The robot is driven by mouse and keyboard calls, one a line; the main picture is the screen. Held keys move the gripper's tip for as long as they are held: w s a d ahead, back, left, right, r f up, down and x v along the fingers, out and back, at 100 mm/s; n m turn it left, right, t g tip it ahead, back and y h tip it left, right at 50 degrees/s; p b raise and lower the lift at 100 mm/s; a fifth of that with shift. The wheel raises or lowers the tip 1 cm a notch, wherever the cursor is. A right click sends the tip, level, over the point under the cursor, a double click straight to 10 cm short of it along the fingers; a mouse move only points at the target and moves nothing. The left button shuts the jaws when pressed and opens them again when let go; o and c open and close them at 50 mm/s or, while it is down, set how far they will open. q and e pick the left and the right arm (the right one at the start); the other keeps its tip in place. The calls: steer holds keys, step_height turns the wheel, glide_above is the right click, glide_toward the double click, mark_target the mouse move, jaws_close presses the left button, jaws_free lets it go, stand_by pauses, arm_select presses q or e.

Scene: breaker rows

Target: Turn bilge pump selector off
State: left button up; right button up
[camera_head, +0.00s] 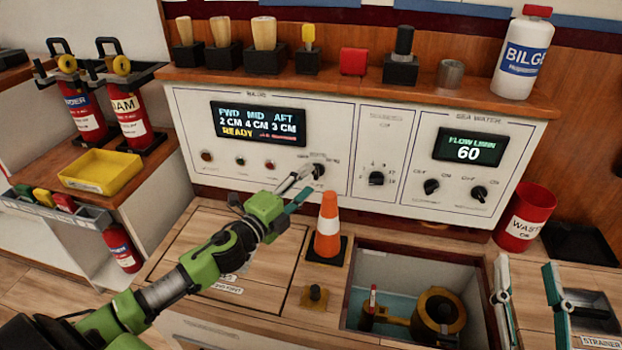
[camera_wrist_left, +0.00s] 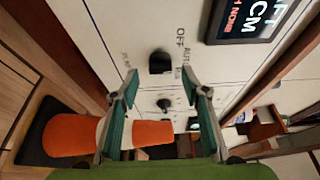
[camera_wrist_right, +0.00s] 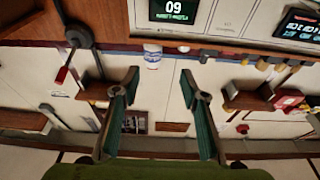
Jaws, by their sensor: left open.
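The bilge panel's black selector knob (camera_head: 318,170) is at the right of the bilge panel, right of its display (camera_head: 258,123). In the left wrist view the knob (camera_wrist_left: 160,62) shows just beyond and between the fingertips, with the words OFF and AUTO beside it. I cannot tell clearly which way it points. My left gripper (camera_head: 305,181) is open in front of the knob; the left wrist view shows a gap on both sides and no clear contact. My right gripper (camera_head: 527,268) is open and empty at the lower right, far from the knob.
An orange cone (camera_head: 328,225) stands close to the right of the left gripper. An open hatch (camera_head: 372,265) with a pump lies beyond it. Other knobs sit on the middle panel (camera_head: 376,178) and sea water panel (camera_head: 431,187). A red waste bin (camera_head: 524,218) stands right.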

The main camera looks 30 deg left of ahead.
mark_target(317, 172)
arm_select(q)
steer(key=shift+w+d, duration=0.2)
steer(key=shift+w, duration=1.25)
arm_select(e)
steer(key=shift+s+a+r+t+y, duration=0.1)
steer(key=shift+r+t+y, duration=0.1)
steer(key=shift+r, duration=0.3)
steer(key=shift+s+r+t+y, duration=0.1)
steer(key=shift+r+t, duration=0.1)
steer(key=shift+r, duration=0.3)
arm_select(q)
steer(key=shift+c, duration=0.4)
steer(key=c, duration=1)
arm_select(e)
steer(key=shift+f, duration=0.2)
